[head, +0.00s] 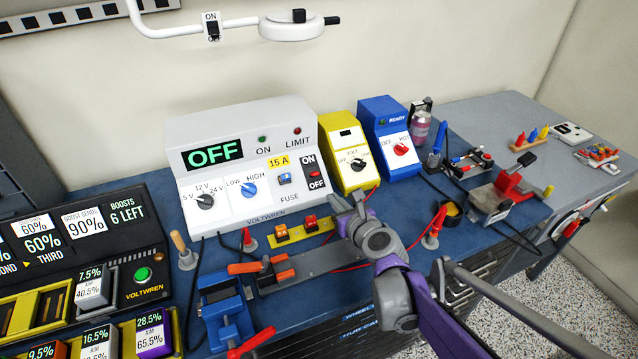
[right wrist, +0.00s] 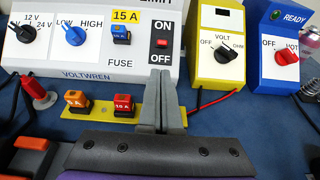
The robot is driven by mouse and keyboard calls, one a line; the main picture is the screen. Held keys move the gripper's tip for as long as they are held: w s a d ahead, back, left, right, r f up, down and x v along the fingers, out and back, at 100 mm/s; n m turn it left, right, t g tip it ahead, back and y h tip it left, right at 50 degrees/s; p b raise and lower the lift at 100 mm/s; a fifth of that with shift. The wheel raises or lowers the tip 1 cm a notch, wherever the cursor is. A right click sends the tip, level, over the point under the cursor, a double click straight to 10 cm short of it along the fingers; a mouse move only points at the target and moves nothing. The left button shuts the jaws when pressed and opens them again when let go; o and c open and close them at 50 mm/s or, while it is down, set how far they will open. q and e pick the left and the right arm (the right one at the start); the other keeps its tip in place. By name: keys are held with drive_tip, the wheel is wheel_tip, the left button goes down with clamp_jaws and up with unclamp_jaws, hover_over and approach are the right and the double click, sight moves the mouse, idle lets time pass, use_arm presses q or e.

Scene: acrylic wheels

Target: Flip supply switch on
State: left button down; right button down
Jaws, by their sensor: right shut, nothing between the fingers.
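The white VOLTWREN supply (head: 245,160) stands on the blue bench, its display reading OFF. Its black supply switch (head: 314,174), with a red rocker, is at the right end of the front panel, between the ON and OFF labels. My right gripper (head: 344,203) is shut and empty, in front of and below the switch's right side. In the wrist view its grey fingers (right wrist: 168,70) are pressed together and cover part of the panel edge. My left gripper is not in view.
A yellow meter (head: 349,150) and a blue READY box (head: 390,138) stand to the right of the supply. A yellow strip with orange and red fuses (head: 303,232) lies in front. A red plug (head: 249,239) and a grey tool with orange handles sit nearby.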

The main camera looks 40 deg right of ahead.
sight(314, 173)
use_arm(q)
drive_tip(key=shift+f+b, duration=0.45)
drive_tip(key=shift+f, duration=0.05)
use_arm(e)
drive_tip(key=x, duration=1)
drive_tip(key=shift+w+a, duration=0.1)
